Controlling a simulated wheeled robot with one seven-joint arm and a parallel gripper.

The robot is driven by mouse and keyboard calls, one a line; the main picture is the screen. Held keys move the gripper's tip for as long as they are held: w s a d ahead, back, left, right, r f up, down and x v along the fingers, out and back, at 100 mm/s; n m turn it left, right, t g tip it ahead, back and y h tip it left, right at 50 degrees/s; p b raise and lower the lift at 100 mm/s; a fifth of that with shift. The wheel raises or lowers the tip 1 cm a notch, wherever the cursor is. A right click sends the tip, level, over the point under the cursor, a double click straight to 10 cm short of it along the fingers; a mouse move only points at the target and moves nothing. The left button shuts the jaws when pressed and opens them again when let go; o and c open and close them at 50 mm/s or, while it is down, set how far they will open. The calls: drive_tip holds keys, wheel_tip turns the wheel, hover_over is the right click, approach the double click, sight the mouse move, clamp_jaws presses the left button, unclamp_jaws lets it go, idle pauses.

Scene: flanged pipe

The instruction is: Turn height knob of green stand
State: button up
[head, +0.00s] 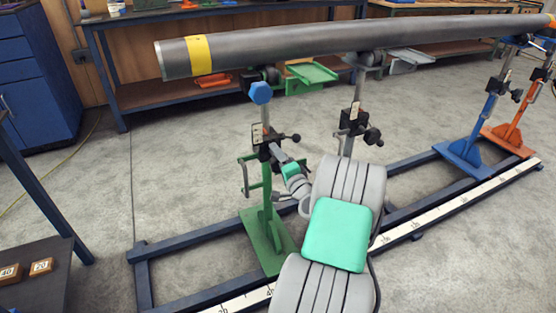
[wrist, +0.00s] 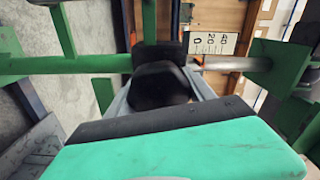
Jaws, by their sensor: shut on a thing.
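The green stand (head: 267,220) stands on the floor rails left of my arm in the head view, with a black clamp block partway up its post and a blue roller part (head: 260,93) on top. My gripper (head: 276,154) reaches up to that block from the right. In the wrist view, a black knob (wrist: 160,85) sits between the fingers of my gripper (wrist: 162,92), which is shut on it. The scale plate (wrist: 212,43) and steel post (wrist: 228,63) are right beside it. The fingertips are partly hidden behind the knob and the wrist housing.
A long grey pipe (head: 330,45) with a yellow band lies above the stands. A grey stand (head: 355,115) is close behind my arm. Blue (head: 480,125) and orange (head: 512,120) stands are farther right. Blue floor rails and a white ruler strip (head: 455,207) run below. Open concrete lies left.

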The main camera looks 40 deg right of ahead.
drive_tip(key=o, duration=1.4)
drive_tip(key=shift+c, duration=0.2)
drive_tip(key=shift+s, duration=0.15)
drive_tip(key=p+v, duration=0.1)
drive_tip(key=v, duration=0.6)
drive_tip(key=shift+s, duration=0.3)
drive_tip(key=shift+a, duration=0.15)
